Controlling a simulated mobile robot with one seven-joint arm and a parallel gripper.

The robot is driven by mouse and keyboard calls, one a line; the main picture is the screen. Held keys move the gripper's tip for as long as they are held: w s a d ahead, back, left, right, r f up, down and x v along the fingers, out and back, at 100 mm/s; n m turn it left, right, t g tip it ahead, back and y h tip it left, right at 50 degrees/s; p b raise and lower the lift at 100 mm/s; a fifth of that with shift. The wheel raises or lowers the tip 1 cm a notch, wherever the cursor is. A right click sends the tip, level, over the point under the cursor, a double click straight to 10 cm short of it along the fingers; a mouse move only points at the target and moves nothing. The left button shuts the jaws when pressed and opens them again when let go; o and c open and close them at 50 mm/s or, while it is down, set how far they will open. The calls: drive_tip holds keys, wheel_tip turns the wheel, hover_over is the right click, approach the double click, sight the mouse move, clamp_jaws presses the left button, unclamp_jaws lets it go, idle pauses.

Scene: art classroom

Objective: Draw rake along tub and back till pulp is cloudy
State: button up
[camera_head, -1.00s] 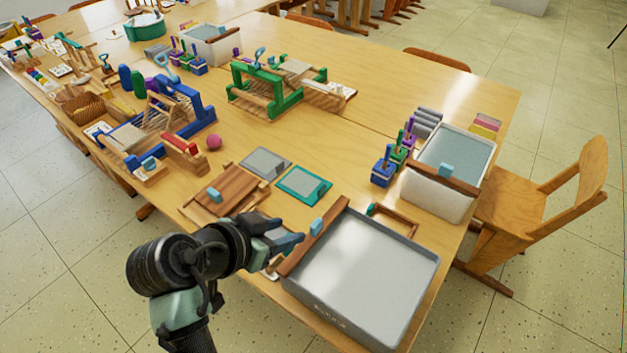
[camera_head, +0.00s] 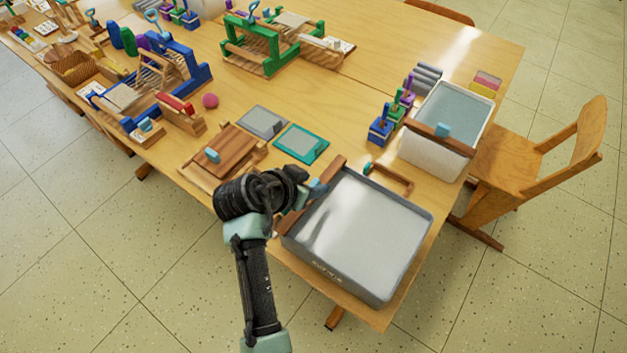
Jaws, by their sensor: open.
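The large grey tub (camera_head: 412,262) stands at the table's front right corner and holds pale, whitish pulp (camera_head: 362,232). A wooden rake (camera_head: 333,170) lies along the tub's left rim. Its middle and light-blue grip are largely covered by my gripper (camera_head: 318,190). My gripper is open at the rake's grip. I cannot tell whether the fingers stand around the grip or just beside it, or whether they touch it.
A white tub (camera_head: 430,160) with a similar wooden bar stands behind. A small wooden frame (camera_head: 392,180) lies between the tubs. A teal-framed screen (camera_head: 301,143), grey screen (camera_head: 262,122) and wooden press (camera_head: 225,158) lie left. A chair (camera_head: 520,165) stands right.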

drive_tip(key=shift+w+d+f, duration=0.25)
drive_tip(key=shift+w+f, duration=0.05)
drive_tip(key=shift+f, duration=0.05)
clamp_jaws()
idle(1.3)
